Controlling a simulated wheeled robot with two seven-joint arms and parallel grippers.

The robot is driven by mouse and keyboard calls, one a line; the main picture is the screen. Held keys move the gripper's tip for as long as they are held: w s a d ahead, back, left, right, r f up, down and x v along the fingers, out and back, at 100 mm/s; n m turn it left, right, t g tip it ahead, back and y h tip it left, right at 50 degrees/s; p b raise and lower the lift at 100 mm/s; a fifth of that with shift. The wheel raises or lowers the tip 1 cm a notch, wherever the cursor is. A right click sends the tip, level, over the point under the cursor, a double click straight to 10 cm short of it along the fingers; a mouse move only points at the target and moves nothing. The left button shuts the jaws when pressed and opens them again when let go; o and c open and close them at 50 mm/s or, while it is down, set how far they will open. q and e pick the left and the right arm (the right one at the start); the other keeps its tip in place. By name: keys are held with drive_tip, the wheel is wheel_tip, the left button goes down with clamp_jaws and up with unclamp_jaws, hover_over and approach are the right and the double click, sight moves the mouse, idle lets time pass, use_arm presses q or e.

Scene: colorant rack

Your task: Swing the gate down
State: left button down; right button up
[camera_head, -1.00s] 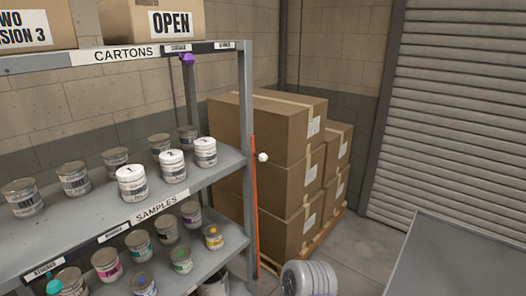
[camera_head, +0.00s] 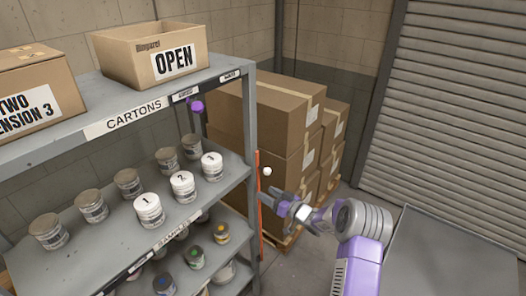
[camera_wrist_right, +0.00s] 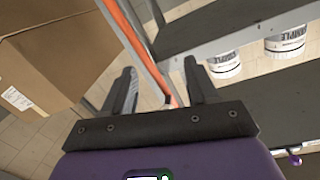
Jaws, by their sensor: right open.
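The gate is a thin orange bar (camera_head: 260,205) standing upright beside the rack's right-hand post, with a white knob (camera_head: 266,171) near its top. My right gripper (camera_head: 288,207) is just right of the bar, below the knob, open and empty. In the right wrist view the orange bar (camera_wrist_right: 131,32) runs down from the top edge toward the space between the open fingers (camera_wrist_right: 158,75). I cannot tell whether a finger touches it. The knob does not show there. My left gripper is not in view.
The grey rack (camera_head: 228,72) holds tins and white numbered samples; an open carton (camera_head: 125,50) stands on top. A purple piece (camera_head: 196,106) hangs under the top shelf. Stacked brown boxes (camera_head: 275,110) stand behind the bar. A grey surface (camera_head: 450,250) is at lower right.

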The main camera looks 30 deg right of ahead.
sight(268, 172)
drive_tip(key=d+r+n+y+p, duration=0.1)
drive_tip(key=d+r+n+p, duration=0.15)
drive_tip(key=r, duration=0.55)
drive_tip(key=x, duration=0.4)
drive_tip(key=p+x, duration=0.1)
drive_tip(key=x, duration=0.1)
drive_tip(key=shift+w+d, duration=0.2)
drive_tip(key=shift+w, duration=0.05)
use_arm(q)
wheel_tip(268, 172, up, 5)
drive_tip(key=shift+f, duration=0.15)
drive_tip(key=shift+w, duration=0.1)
use_arm(e)
clamp_jaws()
drive_tip(key=shift+y, duration=0.3)
